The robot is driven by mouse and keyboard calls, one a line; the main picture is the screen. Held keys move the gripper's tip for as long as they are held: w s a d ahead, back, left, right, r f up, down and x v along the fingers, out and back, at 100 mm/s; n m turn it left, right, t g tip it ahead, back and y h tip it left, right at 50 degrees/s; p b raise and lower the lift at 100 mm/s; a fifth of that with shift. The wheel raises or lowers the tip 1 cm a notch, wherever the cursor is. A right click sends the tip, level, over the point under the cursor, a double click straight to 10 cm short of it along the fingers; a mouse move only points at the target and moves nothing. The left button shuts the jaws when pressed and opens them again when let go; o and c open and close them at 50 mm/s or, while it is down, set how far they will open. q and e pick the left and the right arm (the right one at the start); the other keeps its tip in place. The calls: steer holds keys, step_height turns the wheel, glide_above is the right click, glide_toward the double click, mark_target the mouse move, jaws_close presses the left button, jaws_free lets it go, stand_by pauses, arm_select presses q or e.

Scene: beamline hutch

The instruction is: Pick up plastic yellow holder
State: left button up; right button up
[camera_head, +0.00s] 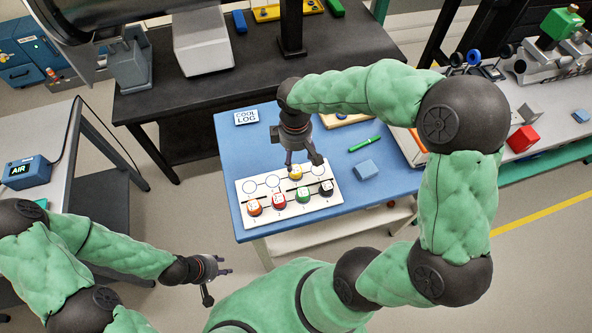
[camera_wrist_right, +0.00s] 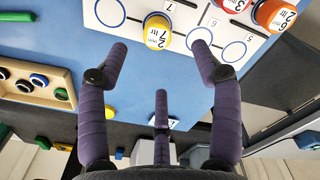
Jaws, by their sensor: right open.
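The yellow plastic holder (camera_head: 295,173) sits in the back row of a white numbered board (camera_head: 246,222) on the blue-topped table. It has a white label on top and also shows in the right wrist view (camera_wrist_right: 157,32), near the top. My right gripper (camera_head: 303,160) is above the board by the yellow holder. Its purple fingers (camera_wrist_right: 159,48) are spread and empty, with the holder just beyond the gap between the two front tips. My left gripper (camera_head: 218,283) is open and empty at the lower left, away from the table.
Orange (camera_head: 254,207), red (camera_head: 279,200), green (camera_head: 303,195) and black (camera_head: 326,187) holders stand in the board's front row. A wooden tray (camera_wrist_right: 62,96) holds several coloured items.

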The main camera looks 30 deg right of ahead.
mark_target(296, 169)
step_height(296, 169, down, 4)
steer(key=shift+f+b, duration=0.25)
steer(key=shift+b, duration=0.2)
steer(key=f, duration=0.1)
steer(key=f+b, duration=0.1)
steer(key=f, duration=0.3)
steer(key=shift+w+d+b, duration=0.2)
steer(key=shift+w+b, duration=0.15)
steer(key=c, duration=1.3)
